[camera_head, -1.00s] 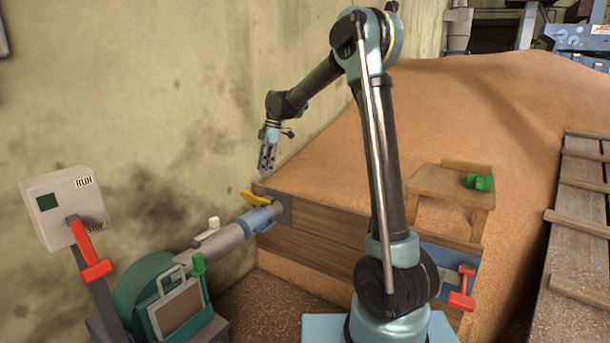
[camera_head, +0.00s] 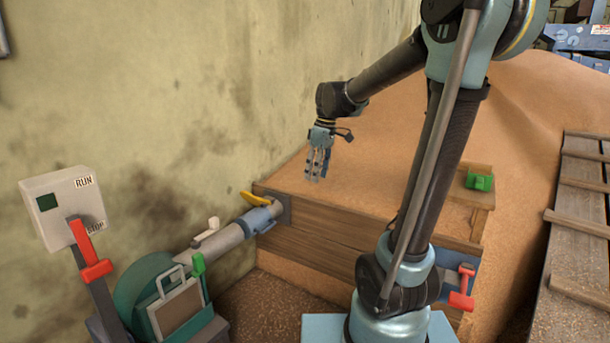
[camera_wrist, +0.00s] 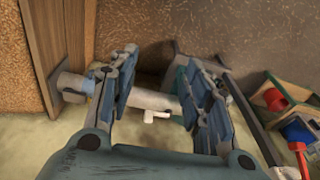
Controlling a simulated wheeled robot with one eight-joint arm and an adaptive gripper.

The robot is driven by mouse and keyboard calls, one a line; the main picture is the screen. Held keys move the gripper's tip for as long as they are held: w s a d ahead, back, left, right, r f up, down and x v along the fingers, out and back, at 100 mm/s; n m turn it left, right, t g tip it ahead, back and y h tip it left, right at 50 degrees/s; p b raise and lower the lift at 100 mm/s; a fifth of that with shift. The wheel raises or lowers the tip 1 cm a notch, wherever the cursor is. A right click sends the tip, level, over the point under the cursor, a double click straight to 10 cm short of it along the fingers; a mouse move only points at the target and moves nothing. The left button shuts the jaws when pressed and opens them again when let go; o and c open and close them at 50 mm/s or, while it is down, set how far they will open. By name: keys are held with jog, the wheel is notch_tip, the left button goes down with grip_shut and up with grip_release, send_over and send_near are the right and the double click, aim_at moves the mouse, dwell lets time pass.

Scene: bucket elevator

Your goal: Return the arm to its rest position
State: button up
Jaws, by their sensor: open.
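My gripper (camera_head: 318,165) hangs from my raised arm in the head view, pointing down above the wooden bin wall and the grain. Its two fingers are apart and hold nothing. In the wrist view my gripper (camera_wrist: 160,95) shows open, with the grey pipe and its white handle (camera_wrist: 156,116) visible between and beyond the fingers. My arm stands upright on its base and bends over to the left at the top.
A control box (camera_head: 62,207) with a red lever (camera_head: 90,250) stands at left. A grey pipe (camera_head: 225,240) with a yellow handle (camera_head: 256,198) meets the wooden bin (camera_head: 320,245). A green block (camera_head: 480,181) and a red handle (camera_head: 462,300) are at right.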

jog(key=s+d+f+m+t+h, duration=0.1)
jog(key=s+d+f+m, duration=0.5)
jog(key=s, duration=0.5)
jog(key=s+d+f+m+t, duration=0.1)
jog(key=s+d+f+m, duration=0.4)
jog(key=s+d+f, duration=0.3)
jog(key=s+d, duration=0.1)
jog(key=s, duration=0.2)
jog(key=shift+s+m+h, duration=0.35)
jog(key=shift+m+h, duration=0.05)
jog(key=shift+s+d+f, duration=0.1)
jog(key=shift+s+f, duration=0.2)
jog(key=shift+f, duration=0.05)
jog(key=shift+c, duration=0.2)
